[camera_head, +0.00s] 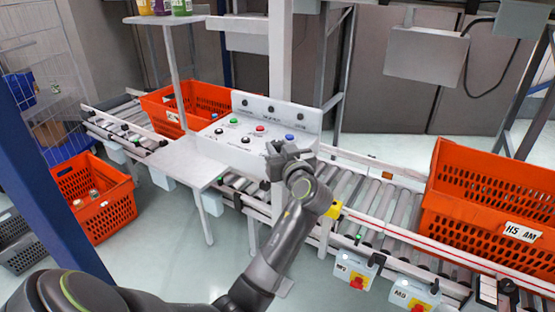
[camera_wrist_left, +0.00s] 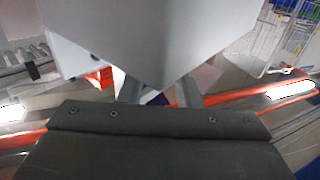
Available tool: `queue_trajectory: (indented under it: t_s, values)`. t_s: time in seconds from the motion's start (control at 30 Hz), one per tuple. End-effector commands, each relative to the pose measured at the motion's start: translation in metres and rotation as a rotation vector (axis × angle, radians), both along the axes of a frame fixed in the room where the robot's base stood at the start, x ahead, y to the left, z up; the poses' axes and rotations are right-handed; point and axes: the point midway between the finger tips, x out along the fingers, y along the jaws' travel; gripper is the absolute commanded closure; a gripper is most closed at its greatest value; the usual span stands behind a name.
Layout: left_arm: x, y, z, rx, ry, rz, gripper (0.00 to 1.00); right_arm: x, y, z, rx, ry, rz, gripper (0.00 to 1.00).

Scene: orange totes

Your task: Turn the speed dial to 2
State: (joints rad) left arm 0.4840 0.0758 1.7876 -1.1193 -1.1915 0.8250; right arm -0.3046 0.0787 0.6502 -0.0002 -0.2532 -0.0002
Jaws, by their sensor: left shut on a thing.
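The white control panel (camera_head: 205,148) stands beside the conveyor, with coloured buttons and small black knobs. My left gripper (camera_head: 280,152) is at the panel's right front part, shut on what appears to be the speed dial. The gripper hides the dial, so its pointer and numbers cannot be read. In the left wrist view, the fingers of my left gripper (camera_wrist_left: 158,98) reach under the white panel corner (camera_wrist_left: 150,45), which covers their tips. My right gripper is not in view.
A roller conveyor (camera_head: 345,190) runs behind and right of the panel. Orange totes stand on it at the back left (camera_head: 160,105) and at the right (camera_head: 490,200). Another orange tote (camera_head: 105,215) is at the left. A white post (camera_head: 280,60) rises behind the panel.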

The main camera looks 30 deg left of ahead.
Motion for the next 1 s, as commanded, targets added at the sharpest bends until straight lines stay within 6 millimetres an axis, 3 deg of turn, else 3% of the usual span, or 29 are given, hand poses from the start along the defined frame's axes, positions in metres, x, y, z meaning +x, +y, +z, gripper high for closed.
queue_trajectory:
  t_s: [0.2, 0.77, 0.8, 0.93, 1.0]
  values:
    - [0.0021, -0.0016, -0.0017, -0.001, -0.001, 0.076, 0.92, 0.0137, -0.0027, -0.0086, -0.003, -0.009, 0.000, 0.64]
    - [0.0018, -0.0020, -0.0009, -0.003, 0.003, 0.107, 0.92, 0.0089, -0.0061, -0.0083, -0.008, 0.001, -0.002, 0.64]
    - [0.0018, -0.0020, -0.0010, -0.003, 0.003, 0.107, 0.67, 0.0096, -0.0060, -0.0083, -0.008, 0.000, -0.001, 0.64]
    - [0.0018, -0.0020, -0.0009, -0.002, 0.003, 0.107, 0.50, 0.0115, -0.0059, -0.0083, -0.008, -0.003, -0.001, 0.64]
    - [0.0018, -0.0019, -0.0008, -0.002, 0.003, 0.107, 0.48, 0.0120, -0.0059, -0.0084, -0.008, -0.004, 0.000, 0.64]
